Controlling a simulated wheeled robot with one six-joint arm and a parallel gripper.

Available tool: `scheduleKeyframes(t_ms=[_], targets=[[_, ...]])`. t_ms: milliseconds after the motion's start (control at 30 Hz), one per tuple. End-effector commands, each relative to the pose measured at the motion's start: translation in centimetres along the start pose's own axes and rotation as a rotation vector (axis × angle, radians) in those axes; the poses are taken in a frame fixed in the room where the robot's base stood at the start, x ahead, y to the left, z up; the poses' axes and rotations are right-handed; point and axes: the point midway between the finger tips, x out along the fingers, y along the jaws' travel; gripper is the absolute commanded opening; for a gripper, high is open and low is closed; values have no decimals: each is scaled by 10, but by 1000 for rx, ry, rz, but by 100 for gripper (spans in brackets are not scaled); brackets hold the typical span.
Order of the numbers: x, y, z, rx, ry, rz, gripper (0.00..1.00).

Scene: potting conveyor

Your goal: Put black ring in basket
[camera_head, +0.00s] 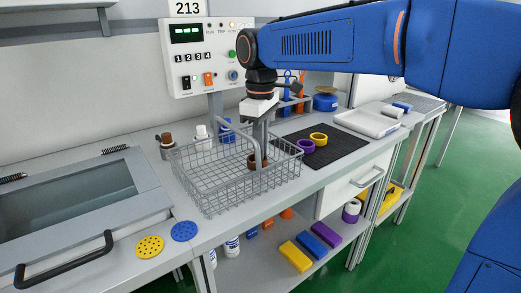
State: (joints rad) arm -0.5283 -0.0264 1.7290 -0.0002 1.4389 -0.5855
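The wire basket (210,203) stands on the grey counter, left of the black mat. My gripper (258,160) points down into the basket, its grey fingers below the wire rim. A dark, brownish ring-like piece (252,165) is at the fingertips, low inside the basket. The wires and fingers partly cover it, so I cannot tell whether the fingers grip it or whether it touches the basket floor. It is the only dark ring-like thing I make out.
A control box (205,55) rises behind the basket. A lidded bin (75,200) is at left.

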Motion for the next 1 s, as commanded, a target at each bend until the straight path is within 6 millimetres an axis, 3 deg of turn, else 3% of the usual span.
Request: scheduleKeyframes(t_ms=[300,400,767,1000], targets=[[2,0,0,0,0,0,0],[2,0,0,0,0,0,25],[-1,0,0,0,0,0,25],[-33,0,-1,0,2,2,25]])
